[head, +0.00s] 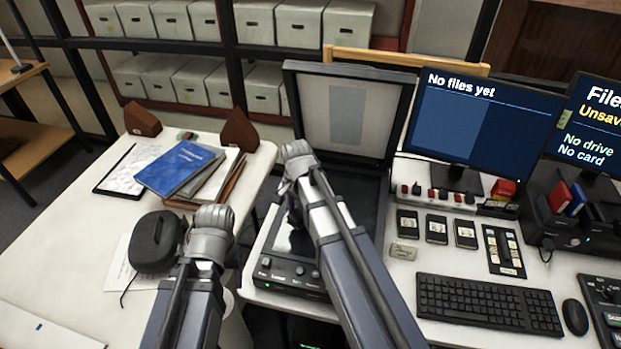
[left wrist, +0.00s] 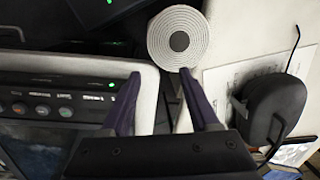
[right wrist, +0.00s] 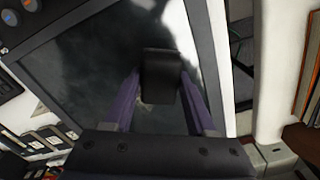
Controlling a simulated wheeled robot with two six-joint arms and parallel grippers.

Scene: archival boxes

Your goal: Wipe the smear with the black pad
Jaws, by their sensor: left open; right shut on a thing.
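The flatbed scanner (head: 290,277) stands with its lid (head: 349,105) raised. Its dark glass (right wrist: 110,62) fills much of the right wrist view. Pale cloudy patches show on the glass there; I cannot tell smear from reflection. My right gripper (right wrist: 160,100) is shut on the black pad (right wrist: 161,70) over the glass; whether the pad touches it is unclear. In the head view the right arm hides most of the pad. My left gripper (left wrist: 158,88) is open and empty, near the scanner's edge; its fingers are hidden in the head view.
A pale round coil (left wrist: 178,38) is beyond my left fingers. Right of the scanner are small cards, a keyboard (head: 488,303), a mouse (head: 575,317) and a monitor (head: 480,120).

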